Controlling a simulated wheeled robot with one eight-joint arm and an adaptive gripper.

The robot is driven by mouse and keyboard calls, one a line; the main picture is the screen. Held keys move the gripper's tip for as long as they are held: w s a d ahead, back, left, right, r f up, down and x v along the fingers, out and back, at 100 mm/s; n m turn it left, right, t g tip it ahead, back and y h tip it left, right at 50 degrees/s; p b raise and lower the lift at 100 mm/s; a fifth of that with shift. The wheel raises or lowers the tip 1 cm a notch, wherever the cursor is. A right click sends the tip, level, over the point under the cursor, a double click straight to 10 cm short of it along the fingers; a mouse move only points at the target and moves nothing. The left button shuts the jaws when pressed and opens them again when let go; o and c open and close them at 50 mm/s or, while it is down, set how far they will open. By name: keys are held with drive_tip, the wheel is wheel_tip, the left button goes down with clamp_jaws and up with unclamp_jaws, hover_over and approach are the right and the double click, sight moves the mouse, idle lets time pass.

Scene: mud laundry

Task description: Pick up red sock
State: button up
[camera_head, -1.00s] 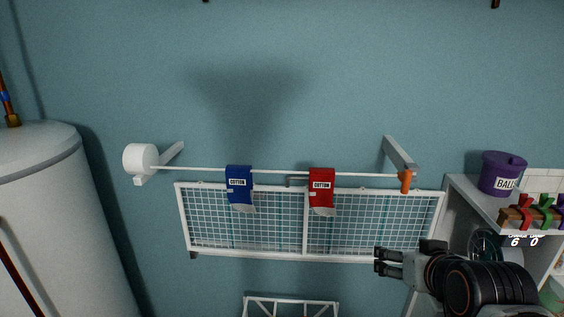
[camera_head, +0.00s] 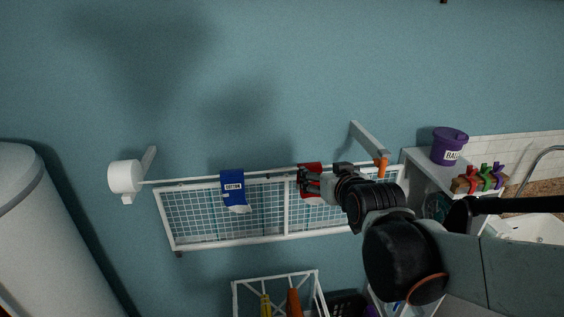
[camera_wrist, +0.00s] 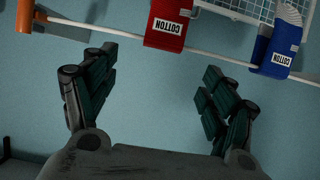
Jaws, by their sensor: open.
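The red sock (camera_head: 309,168) hangs over the white rail in front of a wire rack. A gap of wall shows between the fingers and the sock, so the sock is not between the pads.
A blue sock (camera_head: 233,187) hangs on the same rail (camera_head: 200,179) to the left. An orange piece (camera_head: 381,167) is at the rail's right end. The white wire rack (camera_head: 265,233) is behind. A purple bucket (camera_head: 449,146) stands on the shelf at right.

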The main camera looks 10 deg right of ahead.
sight(311, 169)
drive_tip(key=shift+x, duration=2.45)
drive_tip(key=shift+a+x, duration=0.2)
drive_tip(key=shift+x, duration=2.4)
drive_tip(key=shift+s+f, duration=0.1)
drive_tip(key=shift+s, duration=0.05)
drive_tip(key=c, duration=1.1)
